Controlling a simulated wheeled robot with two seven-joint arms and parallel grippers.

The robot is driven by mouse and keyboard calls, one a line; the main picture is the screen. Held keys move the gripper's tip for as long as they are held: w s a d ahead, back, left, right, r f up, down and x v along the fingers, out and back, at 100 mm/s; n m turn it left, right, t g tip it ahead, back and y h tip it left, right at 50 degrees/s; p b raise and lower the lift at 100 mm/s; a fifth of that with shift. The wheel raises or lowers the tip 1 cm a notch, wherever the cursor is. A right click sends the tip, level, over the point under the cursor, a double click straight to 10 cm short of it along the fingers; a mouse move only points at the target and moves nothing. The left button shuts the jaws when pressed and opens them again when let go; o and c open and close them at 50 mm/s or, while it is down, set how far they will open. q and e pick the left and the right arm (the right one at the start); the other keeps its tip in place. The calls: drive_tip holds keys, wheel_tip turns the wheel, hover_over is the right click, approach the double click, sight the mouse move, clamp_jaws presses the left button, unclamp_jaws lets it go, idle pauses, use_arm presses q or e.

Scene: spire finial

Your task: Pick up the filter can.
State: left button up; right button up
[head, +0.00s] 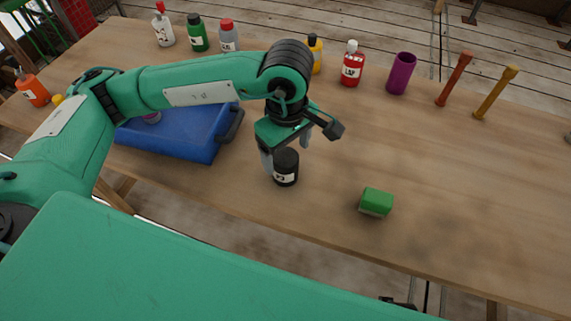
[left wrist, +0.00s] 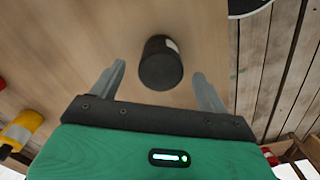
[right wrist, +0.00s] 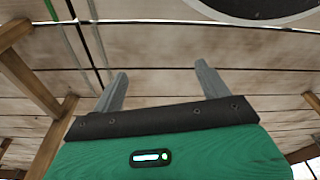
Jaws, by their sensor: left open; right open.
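The filter can, a black cylinder (head: 286,170) with a white label, stands upright on the table near its front edge. My left gripper (head: 286,150) is open just above and behind it in the head view, and one finger partly overlaps the can's left side. In the left wrist view the can (left wrist: 160,64) appears centred between and slightly beyond the two open fingertips, with clear gaps on both sides. No contact shows. My right gripper (right wrist: 161,70) is open and empty over the plank floor, outside the head view.
Several bottles, a purple cup (head: 401,74) and two upright posts (head: 456,78) line the back. The table's right side is mostly clear.

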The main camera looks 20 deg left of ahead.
sight(286, 157)
use_arm(q)
wheel_tip(286, 157, down, 4)
drive_tip(key=shift+a+r+p, duration=0.1)
drive_tip(key=shift+a+p, duration=0.05)
drive_tip(key=shift+p, duration=0.15)
drive_tip(key=shift+f, duration=0.55)
drive_tip(key=c, duration=1.1)
use_arm(e)
drive_tip(key=shift+s+d+f, duration=0.1)
drive_tip(key=shift+s+f, duration=0.05)
drive_tip(key=shift+f, duration=0.4)
drive_tip(key=shift+s+d+f, duration=0.1)
drive_tip(key=shift+f, duration=0.45)
use_arm(q)
drive_tip(key=shift+r, duration=0.15)
